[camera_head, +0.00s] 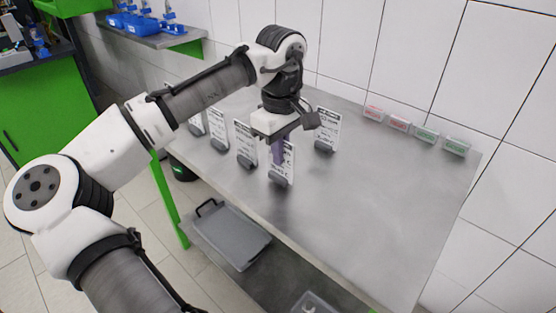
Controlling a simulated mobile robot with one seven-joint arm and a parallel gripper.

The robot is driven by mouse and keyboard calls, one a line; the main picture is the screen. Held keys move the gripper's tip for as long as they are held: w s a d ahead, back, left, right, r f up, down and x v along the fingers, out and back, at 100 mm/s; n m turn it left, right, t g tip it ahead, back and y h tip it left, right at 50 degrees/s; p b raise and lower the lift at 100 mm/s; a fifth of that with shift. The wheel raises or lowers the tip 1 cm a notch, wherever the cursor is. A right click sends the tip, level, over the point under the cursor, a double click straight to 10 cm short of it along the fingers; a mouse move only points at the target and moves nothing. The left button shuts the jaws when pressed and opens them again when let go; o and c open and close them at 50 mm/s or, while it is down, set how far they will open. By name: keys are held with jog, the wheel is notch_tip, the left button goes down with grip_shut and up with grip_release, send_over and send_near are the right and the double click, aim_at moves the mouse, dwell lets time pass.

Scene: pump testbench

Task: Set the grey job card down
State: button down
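Several white job cards with printed text stand upright in dark grey feet on the steel table (370,200). My gripper (279,152) points down over the front card (288,167). A purple finger covers part of that card's left side, and the gripper body hides its top. The card's grey foot is low, at or very near the table top; I cannot tell whether it touches. I cannot tell whether the fingers are shut on the card. Other cards stand to the left (245,141) and behind to the right (327,130). None stands out clearly as the grey one.
The table's middle and right are clear. A grey tray (232,236) lies below the front edge.

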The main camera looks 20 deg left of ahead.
jog(key=shift+a+f, duration=0.1)
jog(key=shift+f, duration=0.5)
jog(key=shift+r, duration=0.1)
jog(key=c, duration=2.1)
grip_release()
jog(key=o, duration=0.5)
jog(key=shift+c, duration=0.2)
